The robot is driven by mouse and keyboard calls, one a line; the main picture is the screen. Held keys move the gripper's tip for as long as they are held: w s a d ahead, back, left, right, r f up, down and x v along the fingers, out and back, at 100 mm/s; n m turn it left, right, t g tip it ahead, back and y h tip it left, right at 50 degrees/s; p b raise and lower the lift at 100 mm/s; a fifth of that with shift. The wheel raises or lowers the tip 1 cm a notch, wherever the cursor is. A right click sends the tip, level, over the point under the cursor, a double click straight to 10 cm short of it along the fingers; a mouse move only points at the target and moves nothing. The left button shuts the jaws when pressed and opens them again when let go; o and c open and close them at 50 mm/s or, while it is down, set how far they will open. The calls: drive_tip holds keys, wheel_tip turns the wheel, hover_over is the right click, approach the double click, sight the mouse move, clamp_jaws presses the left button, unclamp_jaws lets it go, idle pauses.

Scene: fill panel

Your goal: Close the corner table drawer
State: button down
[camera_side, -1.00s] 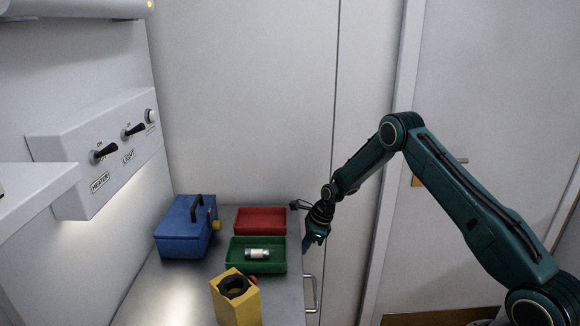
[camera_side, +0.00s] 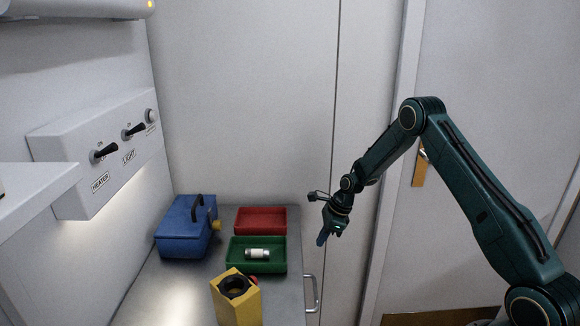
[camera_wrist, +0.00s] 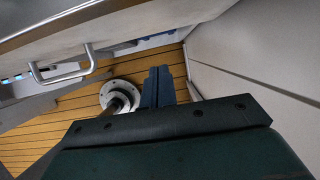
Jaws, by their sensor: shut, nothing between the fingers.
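The corner table (camera_side: 180,285) has a metal top. Its drawer handle (camera_side: 312,293) sticks out from the right edge in the side view. The drawer handle also shows at upper left in the wrist view (camera_wrist: 62,72), on a pale front. No clear gap shows at the drawer front, but I cannot tell exactly how flush it sits. My gripper (camera_side: 322,239) points down in the air right of the table, above and behind the handle, apart from it. Its blue fingers (camera_wrist: 158,86) are together and empty.
On the table stand a blue toolbox (camera_side: 180,238), a red tray (camera_side: 260,222), a green tray (camera_side: 236,267) with a white cylinder (camera_side: 257,253), and a yellow block (camera_side: 238,305) with a dark hole. A round metal floor base (camera_wrist: 121,93) stands below. Walls rise behind.

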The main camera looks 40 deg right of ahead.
drive_tip(key=v, duration=0.7)
drive_tip(key=s+a+r+n+h, duration=0.1)
drive_tip(key=s+a+r+n, duration=0.3)
drive_tip(key=r, duration=0.3)
drive_tip(key=s+a+r+n, duration=0.3)
drive_tip(key=r+n, duration=0.2)
drive_tip(key=r, duration=0.3)
drive_tip(key=s+a+r+n+h, duration=0.1)
drive_tip(key=s+a+r+n, duration=0.3)
drive_tip(key=r, duration=0.3)
drive_tip(key=s+a+r+n+t, duration=0.1)
drive_tip(key=s+a+r+n, duration=0.1)
drive_tip(key=s+n, duration=0.5)
drive_tip(key=s+a+r+n+t+h, duration=0.1)
drive_tip(key=s+n, duration=0.6)
drive_tip(key=s, duration=0.7)
drive_tip(key=a+r, duration=0.1)
drive_tip(key=a, duration=0.1)
drive_tip(key=shift+s+a+r+t, duration=0.2)
drive_tip(key=shift+a+r+t, duration=0.1)
drive_tip(key=shift+a+r, duration=0.05)
